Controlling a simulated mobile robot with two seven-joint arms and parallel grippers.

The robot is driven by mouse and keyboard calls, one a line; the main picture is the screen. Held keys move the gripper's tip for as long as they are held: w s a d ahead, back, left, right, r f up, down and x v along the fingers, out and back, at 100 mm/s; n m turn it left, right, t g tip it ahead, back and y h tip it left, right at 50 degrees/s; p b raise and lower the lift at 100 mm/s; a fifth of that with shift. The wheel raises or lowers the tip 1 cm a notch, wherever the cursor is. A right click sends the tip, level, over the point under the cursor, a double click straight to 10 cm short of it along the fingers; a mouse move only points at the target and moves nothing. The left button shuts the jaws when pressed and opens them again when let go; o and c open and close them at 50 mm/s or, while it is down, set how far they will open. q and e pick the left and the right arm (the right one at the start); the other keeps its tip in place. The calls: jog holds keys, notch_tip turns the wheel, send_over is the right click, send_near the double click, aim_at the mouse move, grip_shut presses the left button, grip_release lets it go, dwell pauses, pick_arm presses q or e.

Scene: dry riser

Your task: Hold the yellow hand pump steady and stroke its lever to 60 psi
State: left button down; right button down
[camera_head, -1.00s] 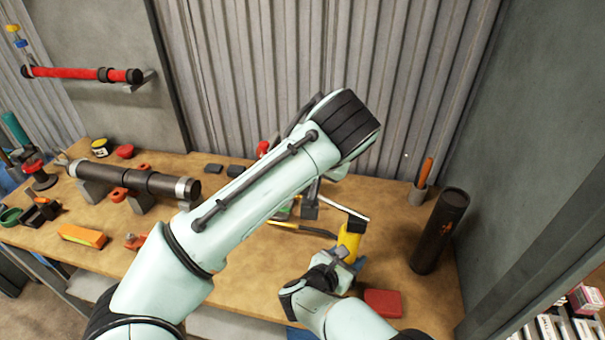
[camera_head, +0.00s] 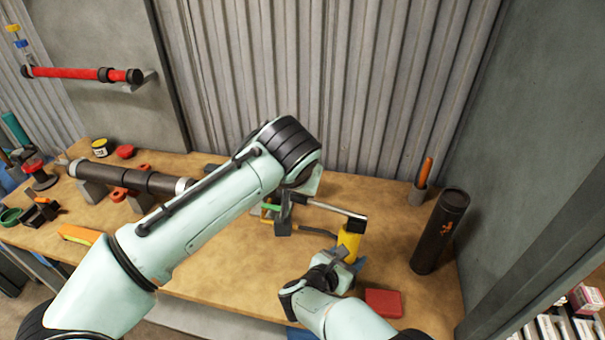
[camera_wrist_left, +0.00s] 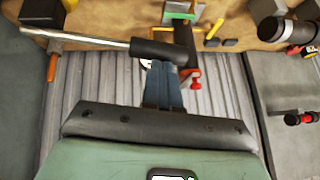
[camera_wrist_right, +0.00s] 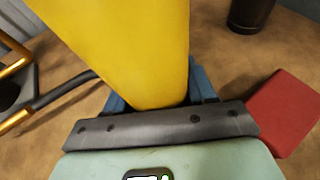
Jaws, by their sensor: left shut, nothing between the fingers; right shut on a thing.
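The yellow hand pump (camera_head: 348,244) stands on the bench at centre right, its dark head on top. My right gripper (camera_head: 342,262) is shut on the pump body, which fills the upper part of the right wrist view (camera_wrist_right: 130,50). The pump's silver lever (camera_head: 335,208) reaches left from the head; its black grip (camera_wrist_left: 163,50) shows in the left wrist view. My left gripper (camera_wrist_left: 163,72) is shut and empty, its fingertips right at the grip; whether they touch it I cannot tell. My left forearm and hand partly hide the lever end in the head view. No gauge reading is visible.
A red block (camera_head: 383,303) lies right of my right gripper. A black cylinder (camera_head: 440,230) and a cup with an orange-handled tool (camera_head: 421,182) stand further right. A dark pipe (camera_head: 130,177) rests on supports at left.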

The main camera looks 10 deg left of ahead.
pick_arm(q)
jog(key=shift+h, duration=0.6)
jog(key=shift+a+f, duration=0.3)
jog(key=shift+f, duration=0.35)
jog(key=shift+a+f, duration=0.3)
jog(key=shift+f, duration=0.35)
jog(key=shift+a+f, duration=0.3)
jog(key=shift+f, duration=0.35)
jog(key=r, duration=0.2)
jog(key=w+r, duration=0.1)
jog(key=r, duration=0.1)
jog(key=shift+r, duration=0.1)
jog(key=v, duration=1)
jog(key=shift+s+a+r, duration=0.15)
jog(key=shift+a+r, duration=0.05)
jog(key=shift+r, duration=0.05)
jog(key=s+d+r+m+t+y, duration=0.1)
jog(key=s+d+t+y, duration=0.1)
jog(key=s+d+t, duration=0.2)
jog(key=s+d, duration=0.2)
jog(key=d, duration=0.1)
jog(key=shift+r+m+t, duration=0.3)
jog(key=shift+m+t, duration=0.1)
jog(key=shift+d, duration=0.1)
